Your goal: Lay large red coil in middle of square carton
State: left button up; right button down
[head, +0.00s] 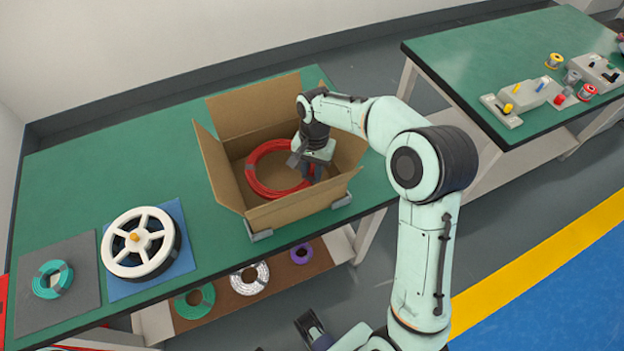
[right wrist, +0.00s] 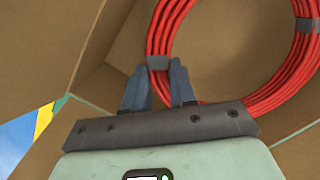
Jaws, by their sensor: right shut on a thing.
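The large red coil (head: 262,184) is inside the open square carton (head: 290,212), lying roughly flat. It has grey ties and also shows in the right wrist view (right wrist: 160,35). My right gripper (head: 312,172) reaches down into the carton at the coil's right side. Its two fingers (right wrist: 160,82) are closed on the coil's strand beside a grey tie. I cannot tell whether the coil touches the carton floor. A dark gripper-like part, apparently my left gripper (head: 312,332), shows at the bottom edge; its fingers are unclear.
The carton stands on a green workbench (head: 70,180) with its flaps raised. A white reel (head: 128,258) and a small green coil (head: 52,281) lie on mats at left. Several coils lie on the shelf below. Another bench (head: 480,60) stands at right.

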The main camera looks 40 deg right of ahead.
notch_tip(320, 180, down, 4)
jog(key=shift+f, duration=0.2)
jog(key=shift+f+b, duration=0.15)
jog(key=shift+b, duration=0.15)
jog(key=c, duration=0.9)
grip_release()
jog(key=r, duration=0.4)
jog(key=r+p, duration=0.1)
jog(key=r, duration=0.3)
jog(key=d+r+p, duration=0.1)
jog(key=r, duration=0.3)
jog(key=shift+w+d+r, duration=0.1)
jog(key=shift+w+r, duration=0.05)
jog(key=shift+w, duration=0.2)
